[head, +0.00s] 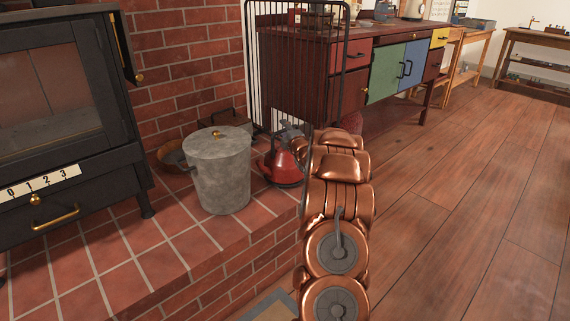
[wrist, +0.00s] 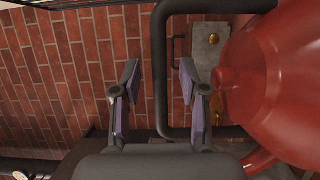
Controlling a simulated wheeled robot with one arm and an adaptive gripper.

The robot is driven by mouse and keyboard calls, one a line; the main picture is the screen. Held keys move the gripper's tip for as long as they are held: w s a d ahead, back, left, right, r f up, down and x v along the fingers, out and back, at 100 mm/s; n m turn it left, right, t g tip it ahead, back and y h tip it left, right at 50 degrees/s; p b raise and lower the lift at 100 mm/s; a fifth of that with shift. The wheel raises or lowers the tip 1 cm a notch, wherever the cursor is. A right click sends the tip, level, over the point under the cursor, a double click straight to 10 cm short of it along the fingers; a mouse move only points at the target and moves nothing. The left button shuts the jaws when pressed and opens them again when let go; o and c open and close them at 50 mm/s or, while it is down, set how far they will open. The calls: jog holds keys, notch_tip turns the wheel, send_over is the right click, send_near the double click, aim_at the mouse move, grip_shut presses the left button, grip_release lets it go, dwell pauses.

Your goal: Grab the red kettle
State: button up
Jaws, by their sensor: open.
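The red kettle (head: 282,170) stands on the brick hearth, right of a grey metal pot, partly hidden by my arm. In the wrist view its rounded red body (wrist: 285,75) fills the right side, close to my right finger. Its dark looped handle (wrist: 161,60) runs between my fingers. My gripper (wrist: 158,75) is open, with one finger on each side of the handle and visible gaps to it. In the head view my gripper (head: 291,133) is at the top of the kettle, mostly hidden behind my copper-coloured arm.
The lidded grey pot (head: 222,172) stands close left of the kettle, with a brown bowl (head: 174,157) behind it. A black wire screen (head: 298,65) rises behind the kettle. A black stove (head: 65,110) is at left. The wooden floor (head: 460,200) at right is clear.

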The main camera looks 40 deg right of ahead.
grip_shut()
dwell(0.7)
